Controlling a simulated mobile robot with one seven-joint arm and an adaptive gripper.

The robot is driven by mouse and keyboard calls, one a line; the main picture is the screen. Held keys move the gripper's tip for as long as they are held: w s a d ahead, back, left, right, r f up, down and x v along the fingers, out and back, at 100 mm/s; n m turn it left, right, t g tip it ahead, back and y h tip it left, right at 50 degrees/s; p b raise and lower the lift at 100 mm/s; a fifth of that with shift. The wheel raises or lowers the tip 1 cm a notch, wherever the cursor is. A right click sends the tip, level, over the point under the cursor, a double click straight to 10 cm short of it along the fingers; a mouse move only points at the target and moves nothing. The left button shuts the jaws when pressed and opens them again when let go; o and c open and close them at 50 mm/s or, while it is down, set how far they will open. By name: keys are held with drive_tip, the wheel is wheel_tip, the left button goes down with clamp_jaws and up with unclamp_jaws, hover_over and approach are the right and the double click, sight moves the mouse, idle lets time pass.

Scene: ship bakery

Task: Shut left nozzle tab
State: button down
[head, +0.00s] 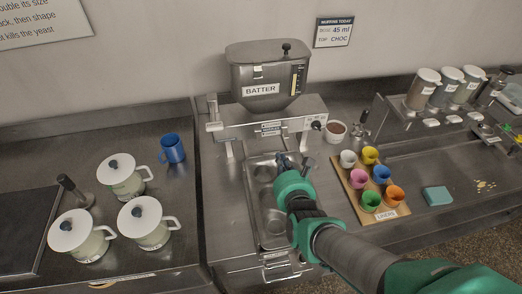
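The steel batter machine (243,122) stands against the back wall, with a hopper (262,101) labelled BATTER on top. Small labels sit at the middle of its front bar. The nozzles and the left nozzle tab are too small or hidden to make out, so I cannot tell the tab's position. A muffin tin (256,228) lies below and in front of the bar. My gripper (283,160) is over the back right part of the tin, just below the front bar. Its fingers are small and partly hidden by my wrist. I see nothing held in it.
A wooden board (349,189) with colourful liner cups lies right of the tin. A brown-filled white cup (336,131) stands behind it. A blue mug (172,148) and several white lidded pots (147,222) stand at left. A teal sponge (437,195) lies at right.

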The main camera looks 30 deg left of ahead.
sight(260, 158)
drive_tip(key=s+a+f+m, duration=0.1)
drive_tip(key=f, duration=0.1)
drive_tip(key=s+a+f+m+y, duration=0.1)
drive_tip(key=s+a, duration=0.1)
drive_tip(key=shift+s+a+f+m, duration=0.1)
drive_tip(key=shift+a+f+m, duration=0.15)
drive_tip(key=shift+f+m, duration=0.15)
drive_tip(key=shift+b+x, duration=1.2)
drive_tip(key=shift+x, duration=3.85)
drive_tip(key=shift+s+d+r+p, duration=0.2)
drive_tip(key=shift+r, duration=0.45)
drive_tip(key=shift+s+d+r+p, duration=0.2)
drive_tip(key=shift+r, duration=0.4)
drive_tip(key=shift+s+d+r+p, duration=0.2)
drive_tip(key=shift+r, duration=0.45)
drive_tip(key=shift+r+p, duration=0.25)
drive_tip(key=shift+p, duration=0.5)
drive_tip(key=shift+s+g+h+p, duration=0.1)
drive_tip(key=shift+g+h+p, duration=0.3)
drive_tip(key=shift+d+r+g+h+p, duration=0.15)
drive_tip(key=shift+r+g+h+p, duration=0.2)
drive_tip(key=shift+g+h+p, duration=1)
drive_tip(key=shift+s+d+r+g+h+p, duration=0.15)
drive_tip(key=shift+g+h+p, duration=0.1)
drive_tip(key=shift+p, duration=1.3)
